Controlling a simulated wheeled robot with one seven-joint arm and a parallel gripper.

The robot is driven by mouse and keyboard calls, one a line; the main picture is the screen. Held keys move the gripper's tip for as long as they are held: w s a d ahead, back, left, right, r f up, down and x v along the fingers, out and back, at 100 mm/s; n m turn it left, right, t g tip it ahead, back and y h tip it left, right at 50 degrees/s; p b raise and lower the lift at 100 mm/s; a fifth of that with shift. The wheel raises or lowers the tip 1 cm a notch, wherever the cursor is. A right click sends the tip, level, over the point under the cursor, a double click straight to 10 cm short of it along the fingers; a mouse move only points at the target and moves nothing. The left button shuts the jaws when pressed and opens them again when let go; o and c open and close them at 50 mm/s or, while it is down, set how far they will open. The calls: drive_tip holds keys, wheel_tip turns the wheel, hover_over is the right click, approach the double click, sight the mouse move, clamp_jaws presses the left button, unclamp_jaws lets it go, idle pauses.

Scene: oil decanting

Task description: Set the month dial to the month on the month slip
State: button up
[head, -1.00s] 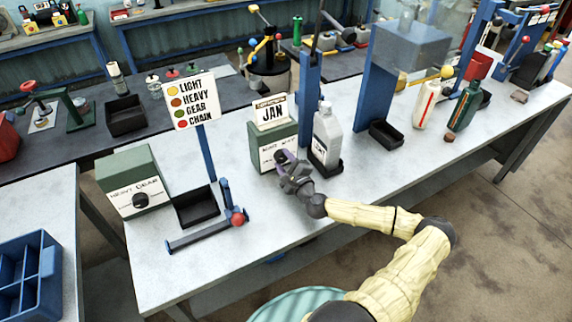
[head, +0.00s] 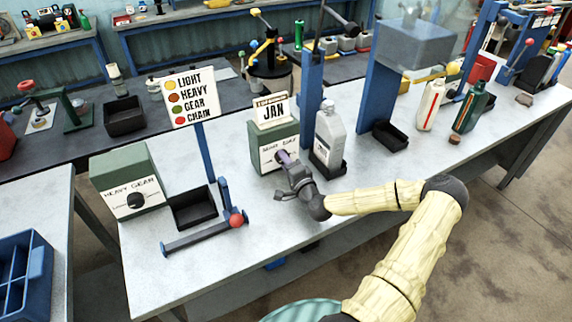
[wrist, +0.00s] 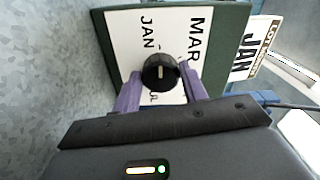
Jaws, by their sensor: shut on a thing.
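The month dial is a black round knob (wrist: 160,72) on the white face of a green box (head: 262,155). In the wrist view the face shows JAN and MAR on either side, with other lettering partly hidden by my fingers. A short pale mark shows on the knob; which month it points to, I cannot tell for sure. The month slip (head: 273,110) stands on top of the box and reads JAN; it also shows in the wrist view (wrist: 248,52). My gripper (head: 284,160) has its purple fingers on both sides of the knob, shut on it.
A grey bottle (head: 329,138) stands in a black tray just right of the box. A colour sign (head: 190,97) on a blue post, a black tray (head: 194,208) and a HEAVY GEAR box (head: 128,185) are to the left.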

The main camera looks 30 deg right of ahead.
idle(0.4)
drive_tip(key=o, duration=1)
drive_tip(key=s, duration=0.5)
drive_tip(key=s+b, duration=0.1)
drive_tip(key=s, duration=1.1)
drive_tip(key=shift+s+d, duration=0.2)
drive_tip(key=shift+d, duration=0.1)
drive_tip(key=shift+w, duration=0.1)
